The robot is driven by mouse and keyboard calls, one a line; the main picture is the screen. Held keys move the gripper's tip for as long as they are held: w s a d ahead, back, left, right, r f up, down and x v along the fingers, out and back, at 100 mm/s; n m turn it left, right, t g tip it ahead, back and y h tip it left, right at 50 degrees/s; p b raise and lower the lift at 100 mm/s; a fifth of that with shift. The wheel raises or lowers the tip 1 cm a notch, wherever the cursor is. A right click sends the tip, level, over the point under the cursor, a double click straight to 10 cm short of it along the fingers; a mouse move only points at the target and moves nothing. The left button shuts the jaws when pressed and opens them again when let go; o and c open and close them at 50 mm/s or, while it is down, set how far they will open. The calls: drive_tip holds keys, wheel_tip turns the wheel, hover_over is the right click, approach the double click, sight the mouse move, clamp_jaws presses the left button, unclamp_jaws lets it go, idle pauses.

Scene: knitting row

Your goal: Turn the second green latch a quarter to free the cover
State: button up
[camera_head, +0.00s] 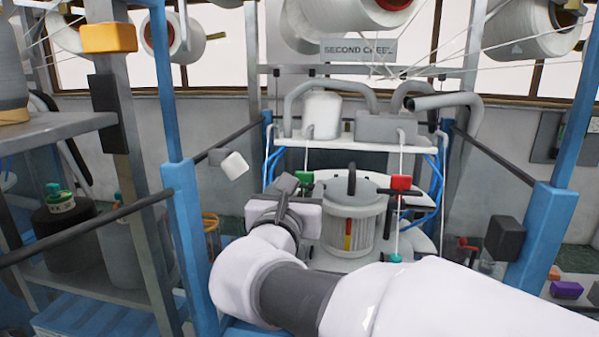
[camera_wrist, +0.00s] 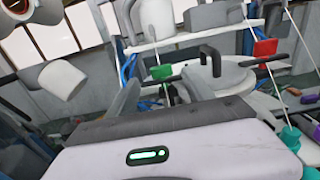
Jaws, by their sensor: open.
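A green latch (camera_head: 304,177) stands at the left of a ribbed drum with a grey lid and black handle (camera_head: 352,183), apparently the cover. It also shows in the wrist view, as a green block (camera_wrist: 161,71). A red latch block (camera_head: 401,183) stands at the drum's right, and in the wrist view it is at upper right (camera_wrist: 265,47). I see only one clearly green latch. My gripper (camera_head: 293,192) is open, close to the green latch. In the wrist view its fingers (camera_wrist: 158,91) appear either side of the latch's line of sight; contact cannot be told.
A white shelf (camera_head: 345,143) with pipes and a white canister (camera_head: 322,114) stands behind the drum. Blue posts (camera_head: 183,190) and dark rails flank the bay. A white block (camera_head: 235,165) sticks out at left. Thin cords run down beside the latches.

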sight(306, 173)
drive_tip(key=w, duration=0.3)
drive_tip(key=w+d, duration=0.1)
drive_tip(key=w, duration=0.2)
drive_tip(key=w+d, duration=0.1)
drive_tip(key=w, duration=0.3)
clamp_jaws()
drive_tip(key=m+g+h+p, duration=0.1)
drive_tip(key=h, duration=0.1)
drive_tip(key=m+h+p, duration=0.2)
drive_tip(key=d+m+g+h+p, duration=0.1)
drive_tip(key=h+p, duration=0.1)
drive_tip(key=shift+s+r+m+g+h, duration=0.1)
drive_tip(key=shift+s+m+g+h, duration=0.15)
drive_tip(key=shift+m+g+h, duration=0.05)
